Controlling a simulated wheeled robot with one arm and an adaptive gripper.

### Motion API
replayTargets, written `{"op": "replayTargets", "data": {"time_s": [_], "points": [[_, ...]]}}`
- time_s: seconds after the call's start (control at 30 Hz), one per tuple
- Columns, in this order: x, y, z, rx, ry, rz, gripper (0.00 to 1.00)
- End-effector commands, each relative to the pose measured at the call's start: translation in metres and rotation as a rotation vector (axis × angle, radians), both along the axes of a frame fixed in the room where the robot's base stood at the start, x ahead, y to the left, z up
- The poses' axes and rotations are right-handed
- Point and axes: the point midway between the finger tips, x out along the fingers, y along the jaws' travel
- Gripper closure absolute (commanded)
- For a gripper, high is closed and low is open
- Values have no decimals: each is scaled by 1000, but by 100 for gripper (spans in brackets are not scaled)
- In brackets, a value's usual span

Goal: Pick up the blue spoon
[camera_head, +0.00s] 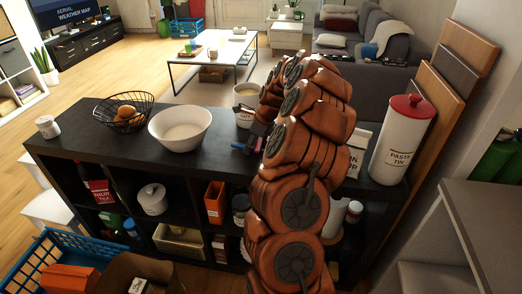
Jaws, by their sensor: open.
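A small blue object (238,146), which looks like the blue spoon, lies on the dark shelf top, right of the white bowl. It is small in view and its full shape is hard to make out. My orange arm rises in front of the shelf and bends down behind itself toward the top. My gripper (256,137) is dark, partly hidden by my arm, and open close to the right of the blue object. I cannot tell whether they touch. A small reddish-pink piece (259,144) shows beside the gripper.
On the shelf top (90,142) stand a white bowl (180,131), a wire basket (123,113) with orange fruit, a white mug (47,127), a cream pot (245,116) and a tall pasta tin (401,140). Boards lean at the right. The front left top is clear.

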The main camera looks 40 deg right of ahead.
Motion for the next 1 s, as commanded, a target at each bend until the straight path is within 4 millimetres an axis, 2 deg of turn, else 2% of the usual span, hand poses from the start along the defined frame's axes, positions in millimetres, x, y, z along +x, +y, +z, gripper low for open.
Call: {"op": "replayTargets", "data": {"time_s": [0.13, 0.6, 1.0], "points": [[0, 0, 0, 0, 0, 0, 50], [0, 0, 0, 0, 0, 0, 99], [0, 0, 2, 0, 0, 0, 100]]}}
